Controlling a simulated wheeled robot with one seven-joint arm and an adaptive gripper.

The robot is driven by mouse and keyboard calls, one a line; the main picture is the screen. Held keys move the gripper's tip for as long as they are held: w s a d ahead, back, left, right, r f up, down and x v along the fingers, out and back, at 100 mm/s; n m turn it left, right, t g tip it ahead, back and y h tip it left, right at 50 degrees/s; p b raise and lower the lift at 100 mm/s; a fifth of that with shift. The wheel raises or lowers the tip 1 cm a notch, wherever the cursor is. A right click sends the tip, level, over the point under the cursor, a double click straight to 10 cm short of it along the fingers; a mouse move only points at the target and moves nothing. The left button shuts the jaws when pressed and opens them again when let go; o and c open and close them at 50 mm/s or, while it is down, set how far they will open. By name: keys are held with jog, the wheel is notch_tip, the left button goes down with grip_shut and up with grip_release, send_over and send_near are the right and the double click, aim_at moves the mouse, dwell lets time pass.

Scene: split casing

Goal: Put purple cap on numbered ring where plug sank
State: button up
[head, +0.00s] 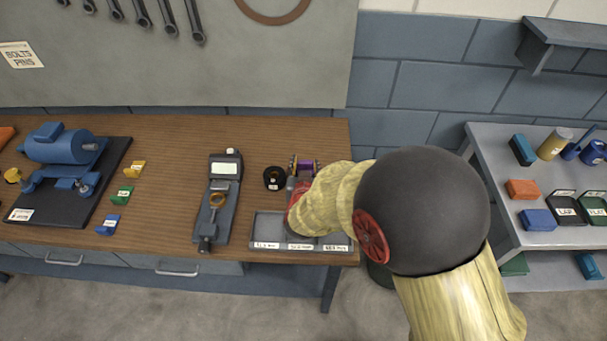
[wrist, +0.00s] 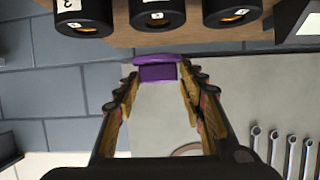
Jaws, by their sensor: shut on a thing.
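The purple cap (wrist: 157,72) is between the fingertips of my gripper (wrist: 160,84), which is shut on it. In the head view the purple cap (head: 306,163) shows at the far end of my gripper, near the back edge of the bench. Three black rings with white number labels show at the top of the wrist view: a left ring (wrist: 84,22), a middle ring (wrist: 155,17) and a right ring (wrist: 232,15). Orange shows in their openings. The cap is apart from them in the picture. One black ring (head: 273,180) shows in the head view; my arm hides the others. I cannot tell which plug is sunk.
A grey gauge (head: 219,195) stands left of the rings. A labelled grey tray (head: 268,229) lies at the bench's front right, partly behind my arm. A blue motor (head: 62,146) and small coloured blocks are farther left. A side table (head: 545,240) with parts stands at right.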

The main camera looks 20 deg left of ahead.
jog(key=shift+w+a+f, duration=0.35)
jog(key=shift+w+f, duration=0.1)
jog(key=shift+f, duration=0.25)
jog(key=shift+f+b, duration=0.65)
jog(key=shift+f, duration=0.75)
jog(key=shift+f, duration=0.2)
jog(key=o, duration=1)
jog(key=shift+o, duration=0.3)
jog(key=shift+r, duration=0.15)
jog(key=shift+s+r, duration=0.2)
jog(key=p+v, duration=0.2)
jog(key=v, duration=0.9)
jog(key=shift+s+d, duration=0.2)
jog(key=shift+s, duration=0.1)
